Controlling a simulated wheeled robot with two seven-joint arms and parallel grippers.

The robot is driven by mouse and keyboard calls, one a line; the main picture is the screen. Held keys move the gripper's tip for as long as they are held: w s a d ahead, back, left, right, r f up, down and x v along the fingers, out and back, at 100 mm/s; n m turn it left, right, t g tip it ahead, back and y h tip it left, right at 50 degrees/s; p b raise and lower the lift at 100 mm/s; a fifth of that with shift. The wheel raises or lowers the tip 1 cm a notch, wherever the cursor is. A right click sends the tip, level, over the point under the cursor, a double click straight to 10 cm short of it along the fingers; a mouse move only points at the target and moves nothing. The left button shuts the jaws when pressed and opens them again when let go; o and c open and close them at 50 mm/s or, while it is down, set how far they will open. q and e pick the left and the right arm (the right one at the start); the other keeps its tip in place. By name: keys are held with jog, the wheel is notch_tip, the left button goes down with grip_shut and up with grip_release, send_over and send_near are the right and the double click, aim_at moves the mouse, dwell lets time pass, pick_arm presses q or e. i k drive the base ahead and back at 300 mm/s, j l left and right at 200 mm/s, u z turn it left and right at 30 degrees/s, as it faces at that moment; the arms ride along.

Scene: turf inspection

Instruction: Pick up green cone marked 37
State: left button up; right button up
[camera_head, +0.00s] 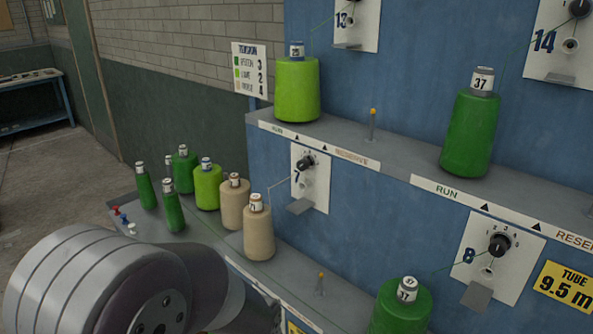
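A dark green cone marked 37 (470,136) stands upright on the upper grey shelf at the right. Its white label faces me, and it stands behind the RUN end of a label strip. Neither of my grippers is in view. A grey rounded link of my arm fills the lower left and hides part of the lower shelf.
A light green cone (297,88) stands on the upper shelf at the left. A thin peg (373,124) rises between it and cone 37. Several green and beige cones crowd the lower shelf. Dial plates (497,258) with small ledges stick out from the blue panel.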

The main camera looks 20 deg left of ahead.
aim_at(149, 201)
jog(key=i+j+z, duration=0.1)
jog(key=j+z, duration=0.25)
jog(key=j, duration=0.15)
jog(key=j+z, duration=0.35)
jog(key=j, duration=0.2)
jog(key=j+z, duration=0.35)
jog(key=j, duration=0.15)
jog(key=k+j+z, duration=0.15)
jog(key=j+z, duration=0.2)
jog(key=j, duration=0.15)
jog(key=k+j+z, duration=0.15)
jog(key=j+z, duration=0.2)
jog(key=j, duration=0.15)
